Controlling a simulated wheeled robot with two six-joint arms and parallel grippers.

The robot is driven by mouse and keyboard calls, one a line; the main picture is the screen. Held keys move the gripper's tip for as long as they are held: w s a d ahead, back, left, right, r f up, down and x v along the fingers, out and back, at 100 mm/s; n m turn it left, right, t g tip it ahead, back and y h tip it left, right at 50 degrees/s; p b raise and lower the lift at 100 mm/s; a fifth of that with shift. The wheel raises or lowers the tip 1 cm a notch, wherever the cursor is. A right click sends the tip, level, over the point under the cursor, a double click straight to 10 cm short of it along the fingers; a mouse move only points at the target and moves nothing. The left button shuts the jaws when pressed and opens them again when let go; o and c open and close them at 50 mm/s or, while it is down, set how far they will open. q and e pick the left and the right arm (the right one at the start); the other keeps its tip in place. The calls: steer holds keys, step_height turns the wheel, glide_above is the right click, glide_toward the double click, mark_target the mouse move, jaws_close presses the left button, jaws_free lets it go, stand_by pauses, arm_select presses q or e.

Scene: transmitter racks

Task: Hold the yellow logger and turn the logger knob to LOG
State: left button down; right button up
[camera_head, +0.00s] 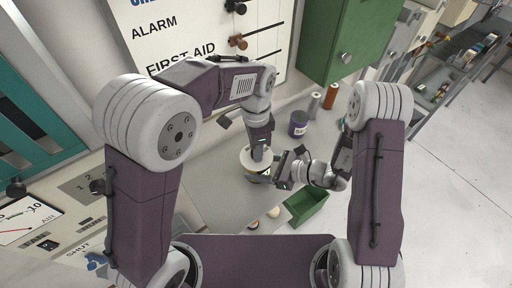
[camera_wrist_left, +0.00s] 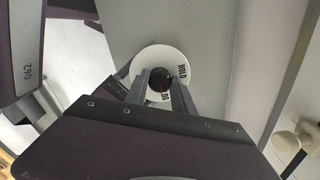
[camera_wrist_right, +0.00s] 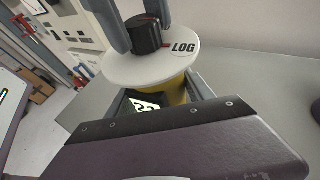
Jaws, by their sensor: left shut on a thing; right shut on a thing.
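The logger shows in the right wrist view as a yellow body (camera_wrist_right: 175,92) under a round white dial plate (camera_wrist_right: 135,68). A black knob (camera_wrist_right: 146,36) with a red mark sits on the plate, next to the word LOG. In the left wrist view the plate (camera_wrist_left: 150,57) bears HOLD and a partly covered LOG, with the knob (camera_wrist_left: 160,82) between my fingers. My left gripper (camera_head: 257,152) is shut on the knob from above. My right gripper (camera_head: 272,175) is shut on the yellow body from the side.
The grey bench (camera_head: 212,178) is clear to the left of the logger. A green open bin (camera_head: 307,207), a purple can (camera_head: 298,124), and grey (camera_head: 314,106) and orange (camera_head: 331,96) cylinders stand to the right. A green wall cabinet (camera_head: 345,40) hangs behind.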

stand_by(0.5)
arm_select(q)
steer(key=c, duration=1.1)
jaws_free()
steer(key=shift+o, duration=0.2)
step_height(320, 180, up, 12)
arm_select(e)
steer(key=o, duration=1.9)
steer(key=shift+c, duration=0.2)
